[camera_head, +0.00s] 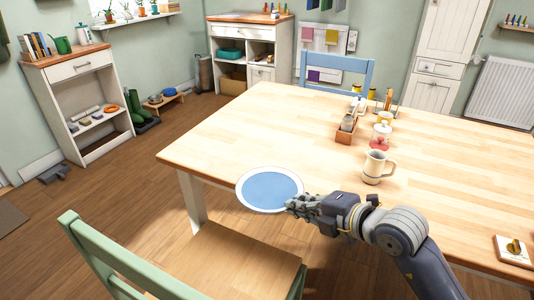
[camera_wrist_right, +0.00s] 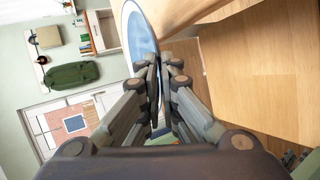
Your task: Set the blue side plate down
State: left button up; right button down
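The blue side plate (camera_head: 270,189) has a blue centre and a white rim. In the head view it shows at the front edge of the wooden table (camera_head: 230,138), partly over the edge. My right gripper (camera_head: 297,203) is shut on the plate's right rim. In the right wrist view the plate (camera_wrist_right: 140,32) stands edge-on between the fingertips (camera_wrist_right: 159,65). Whether the plate touches the table is hard to tell. My left gripper is not in view.
A cream mug (camera_head: 377,167) stands right of the plate, with a wooden caddy (camera_head: 346,132) and a lidded jar (camera_head: 381,135) behind it. A green chair (camera_head: 120,262) stands in front. The table's left part is clear.

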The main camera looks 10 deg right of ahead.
jog(key=w+d, duration=0.1)
jog(key=w, duration=0.3)
jog(key=w+d, duration=0.1)
jog(key=w, duration=0.3)
jog(key=w+d+f+b, duration=0.1)
jog(key=w, duration=0.4)
jog(key=shift+w+d, duration=0.1)
jog(key=shift+w, duration=0.25)
jog(key=shift+d+f, duration=0.1)
jog(key=shift+f, duration=0.15)
notch_tip(320, 180, down, 2)
jog(key=shift+f+b, duration=0.2)
jog(key=shift+b, duration=0.15)
jog(key=shift+f, duration=0.35)
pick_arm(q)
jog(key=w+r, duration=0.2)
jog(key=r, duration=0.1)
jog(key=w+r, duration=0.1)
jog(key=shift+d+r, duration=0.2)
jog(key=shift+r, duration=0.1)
